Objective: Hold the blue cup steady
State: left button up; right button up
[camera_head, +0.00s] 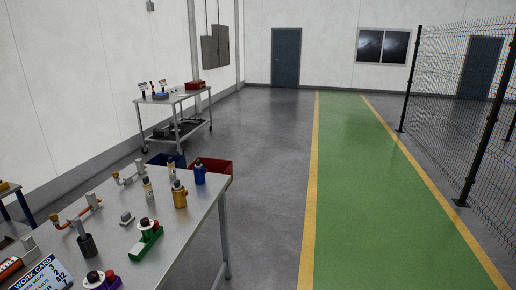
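A small blue cylindrical thing with a dark top (200,175) stands upright near the far right corner of the metal table (190,226). It is the only blue cup-like thing I see on this table; it is too small to tell whether it is a cup. Neither of my grippers is in view, and nothing is seen touching it.
A yellow cylinder (180,196) stands close beside the blue one. A green fixture (146,240), pipe fittings and a work card (46,274) share the table. Red (222,168) and blue bins lie beyond it. A wheeled cart (178,99) stands farther back. The green walkway (352,180) is clear.

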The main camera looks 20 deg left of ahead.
aim_at(198, 166)
jog(key=i+l+u, duration=0.1)
jog(key=i, duration=0.4)
jog(key=i+l+u, duration=0.1)
jog(key=i, duration=0.35)
jog(key=i+l+u, duration=0.15)
jog(key=i, duration=0.35)
jog(key=i+l+u, duration=0.15)
jog(key=u, duration=0.25)
jog(key=i+l+u, duration=0.25)
jog(key=u, duration=0.15)
jog(key=i+l+u, duration=0.2)
jog(key=u, duration=0.25)
jog(key=l, duration=0.1)
